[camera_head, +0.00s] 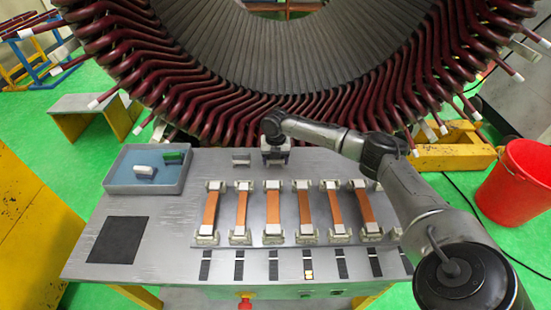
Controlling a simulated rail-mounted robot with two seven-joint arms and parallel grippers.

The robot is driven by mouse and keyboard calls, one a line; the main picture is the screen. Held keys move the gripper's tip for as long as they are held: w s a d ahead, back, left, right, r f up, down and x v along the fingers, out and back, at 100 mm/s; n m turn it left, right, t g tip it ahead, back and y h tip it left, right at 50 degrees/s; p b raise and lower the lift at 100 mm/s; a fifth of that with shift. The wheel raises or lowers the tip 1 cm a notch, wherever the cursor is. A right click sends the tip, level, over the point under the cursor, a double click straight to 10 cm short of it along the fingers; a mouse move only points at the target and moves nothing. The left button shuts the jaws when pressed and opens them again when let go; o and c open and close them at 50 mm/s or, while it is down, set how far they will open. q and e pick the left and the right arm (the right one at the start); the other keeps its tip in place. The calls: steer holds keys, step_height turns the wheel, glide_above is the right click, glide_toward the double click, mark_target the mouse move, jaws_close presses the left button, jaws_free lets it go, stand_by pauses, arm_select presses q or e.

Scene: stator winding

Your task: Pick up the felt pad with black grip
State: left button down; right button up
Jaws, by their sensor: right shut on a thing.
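My right gripper (276,154) is at the back middle of the grey work table, pointing down and seen from above. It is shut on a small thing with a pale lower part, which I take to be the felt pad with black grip. The gripper hides most of it, and I cannot tell whether it touches the table. A blue-grey tray (117,185) at the left holds a white and blue piece (145,172) and a green piece (173,157). My left gripper is not in view.
Several copper bars (273,212) lie in pale clamps across the table (165,240). A small pale block (241,159) is left of my right gripper. A black square (118,240) lies front left. The stator's dark red coils (200,95) overhang the back. A red bucket (515,185) stands right.

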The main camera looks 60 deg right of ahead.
steer(key=shift+r, duration=0.15)
step_height(320, 180, up, 4)
steer(key=shift+f+p, duration=0.1)
steer(key=shift+p, duration=0.4)
steer(key=s+d+r+p, duration=0.1)
steer(key=s+d+r, duration=0.5)
steer(key=s, duration=0.4)
steer(key=shift+r, duration=0.5)
